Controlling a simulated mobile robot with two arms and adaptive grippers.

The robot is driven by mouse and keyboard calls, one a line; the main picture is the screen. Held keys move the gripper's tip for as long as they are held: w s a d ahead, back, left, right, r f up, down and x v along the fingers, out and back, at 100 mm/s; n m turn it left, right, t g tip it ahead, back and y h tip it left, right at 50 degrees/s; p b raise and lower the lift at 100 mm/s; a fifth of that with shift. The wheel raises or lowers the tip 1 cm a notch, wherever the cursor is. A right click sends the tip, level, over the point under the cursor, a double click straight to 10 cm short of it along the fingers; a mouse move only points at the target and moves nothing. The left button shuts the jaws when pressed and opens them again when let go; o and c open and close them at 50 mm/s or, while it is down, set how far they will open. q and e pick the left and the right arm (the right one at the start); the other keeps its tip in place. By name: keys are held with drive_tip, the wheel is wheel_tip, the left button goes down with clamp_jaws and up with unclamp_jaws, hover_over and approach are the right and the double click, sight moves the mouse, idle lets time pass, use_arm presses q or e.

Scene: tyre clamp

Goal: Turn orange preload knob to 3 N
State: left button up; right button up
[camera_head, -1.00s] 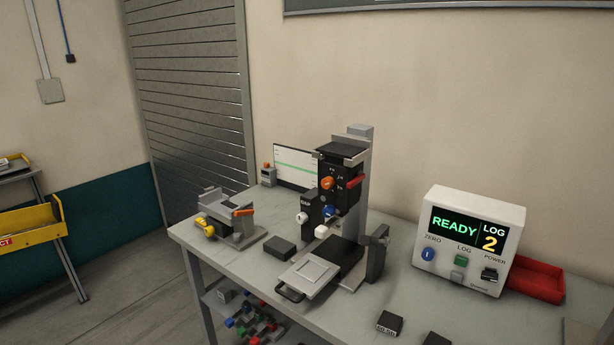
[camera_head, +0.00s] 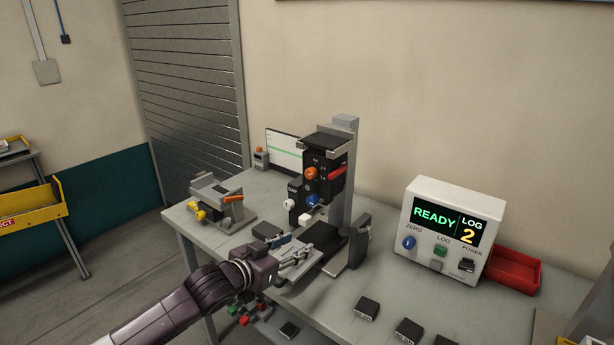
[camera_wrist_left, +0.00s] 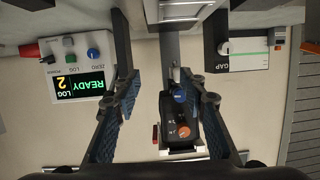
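The orange preload knob (camera_head: 310,173) is on the black head of the upright tester (camera_head: 342,190), beside a red lever (camera_head: 337,173) and above a blue knob (camera_head: 313,200). In the left wrist view, which looks upside down, the orange knob (camera_wrist_left: 184,130) shows between my fingers, with the blue knob (camera_wrist_left: 180,96) near it. My left gripper (camera_head: 296,247) is open and empty, in front of and below the knob, apart from it. Its two fingers also stand wide apart in the left wrist view (camera_wrist_left: 155,80). The scale at the knob is too small to read. My right gripper is not in view.
White knobs (camera_head: 290,205) project at the tester's front left. A display box (camera_head: 455,228) reading READY, LOG 2 and a red tray (camera_head: 514,272) stand to the right. A grey fixture (camera_head: 222,203) with a yellow knob is at left. Dark blocks (camera_head: 367,308) lie at the front.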

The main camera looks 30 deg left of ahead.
sight(308, 176)
use_arm(q)
drive_tip(key=w+a+r+t, duration=0.2)
drive_tip(key=r, duration=0.5)
drive_tip(key=w+a+r+t, duration=0.1)
drive_tip(key=w+a+r, duration=0.1)
drive_tip(key=r, duration=0.4)
drive_tip(key=shift+h, duration=0.3)
drive_tip(key=w+p, duration=0.2)
drive_tip(key=w, duration=0.4)
drive_tip(key=shift+w+d, duration=0.1)
drive_tip(key=shift+w, duration=0.75)
drive_tip(key=shift+f, duration=0.1)
drive_tip(key=shift+c, duration=0.7)
clamp_jaws()
